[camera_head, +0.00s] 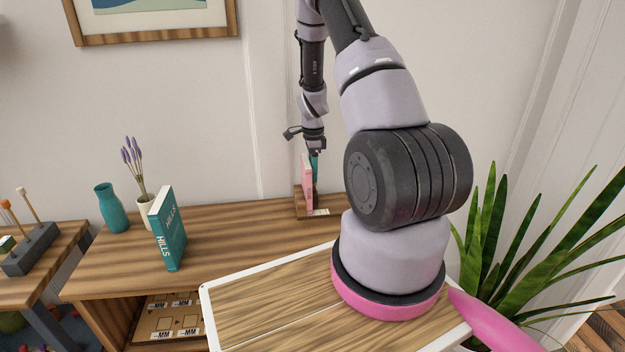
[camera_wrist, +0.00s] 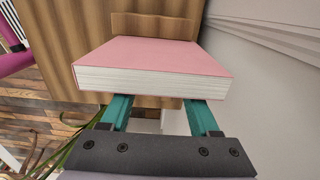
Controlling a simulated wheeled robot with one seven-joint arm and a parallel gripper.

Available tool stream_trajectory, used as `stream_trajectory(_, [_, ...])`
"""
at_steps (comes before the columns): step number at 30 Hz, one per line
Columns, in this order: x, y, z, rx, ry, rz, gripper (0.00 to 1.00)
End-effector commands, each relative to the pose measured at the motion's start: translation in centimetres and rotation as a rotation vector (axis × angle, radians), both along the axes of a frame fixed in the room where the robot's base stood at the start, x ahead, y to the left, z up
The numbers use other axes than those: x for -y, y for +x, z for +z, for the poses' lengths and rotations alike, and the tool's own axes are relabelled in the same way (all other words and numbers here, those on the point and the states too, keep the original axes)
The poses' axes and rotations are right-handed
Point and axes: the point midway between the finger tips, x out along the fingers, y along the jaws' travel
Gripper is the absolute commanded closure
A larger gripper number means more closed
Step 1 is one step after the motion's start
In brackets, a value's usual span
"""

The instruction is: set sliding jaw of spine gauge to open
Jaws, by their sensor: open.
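The spine gauge (camera_head: 300,212) looks to be the small wooden stand on the wooden cabinet by the wall, with a white label at its front. A pink book (camera_head: 307,185) stands upright on it; in the wrist view the book (camera_wrist: 150,62) fills the middle, page edges toward me. A wooden block (camera_wrist: 155,25) shows beyond the book; I cannot tell whether it is the sliding jaw. My gripper (camera_head: 314,158) is over the stand, beside the book. In the wrist view its teal fingers (camera_wrist: 160,112) are apart, their tips partly hidden by the book.
A teal book (camera_head: 168,230) stands on the cabinet top (camera_head: 225,225), left of the stand. A teal vase (camera_head: 112,208) and a white vase (camera_head: 146,212) with lavender are behind it. The wall is close behind the stand. A plant (camera_head: 490,235) stands at the right.

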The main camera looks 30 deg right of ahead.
Motion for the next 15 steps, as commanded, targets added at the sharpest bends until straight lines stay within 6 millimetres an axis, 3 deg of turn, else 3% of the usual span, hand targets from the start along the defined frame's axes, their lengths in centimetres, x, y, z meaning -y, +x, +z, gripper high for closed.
stream_trajectory(6, [0.0,0.0,-2.6,0.000,0.000,0.001,0.38])
stream_trajectory(15, [0.0,0.0,-3.2,0.001,0.000,0.001,0.38])
